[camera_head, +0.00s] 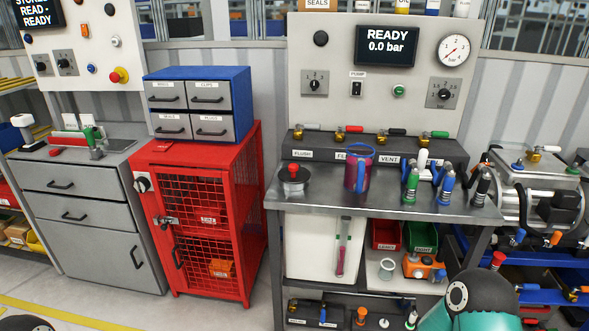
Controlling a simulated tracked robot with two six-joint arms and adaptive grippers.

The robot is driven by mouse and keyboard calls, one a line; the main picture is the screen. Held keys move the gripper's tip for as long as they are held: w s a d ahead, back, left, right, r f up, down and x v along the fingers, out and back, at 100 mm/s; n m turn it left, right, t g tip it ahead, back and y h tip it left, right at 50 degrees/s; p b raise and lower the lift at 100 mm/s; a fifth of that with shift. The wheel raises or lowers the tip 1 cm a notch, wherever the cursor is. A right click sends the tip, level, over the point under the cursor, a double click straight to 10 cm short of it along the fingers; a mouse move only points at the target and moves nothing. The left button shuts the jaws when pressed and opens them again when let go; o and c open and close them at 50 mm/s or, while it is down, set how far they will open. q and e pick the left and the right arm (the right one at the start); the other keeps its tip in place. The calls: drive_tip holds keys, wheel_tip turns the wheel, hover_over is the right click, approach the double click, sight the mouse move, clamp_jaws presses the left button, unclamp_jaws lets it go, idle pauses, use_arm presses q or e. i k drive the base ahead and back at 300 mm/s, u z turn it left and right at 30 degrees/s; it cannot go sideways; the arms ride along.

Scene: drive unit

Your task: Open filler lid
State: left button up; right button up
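A round steel filler (294,185) with a red-knobbed lid (293,172) sits at the left end of the grey metal bench (390,207). The lid appears to lie closed on it; a hinge or latch is too small to make out. A teal and black part of my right arm shows at the bottom right, below the bench top. A small dark part, probably of my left arm, shows at the bottom left corner. Neither gripper shows.
A dark red jug with a blue rim and handle (357,174) stands right of the filler. Green and blue-bodied connectors (411,186) stand farther right. A valve manifold (330,148) and panel reading READY 0.0 bar (387,46) rise behind. A red cabinet (252,200) stands left.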

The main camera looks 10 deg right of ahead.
sight(293, 174)
drive_tip(key=z, duration=0.05)
drive_tip(key=i, duration=1.05)
drive_tip(key=u, duration=0.05)
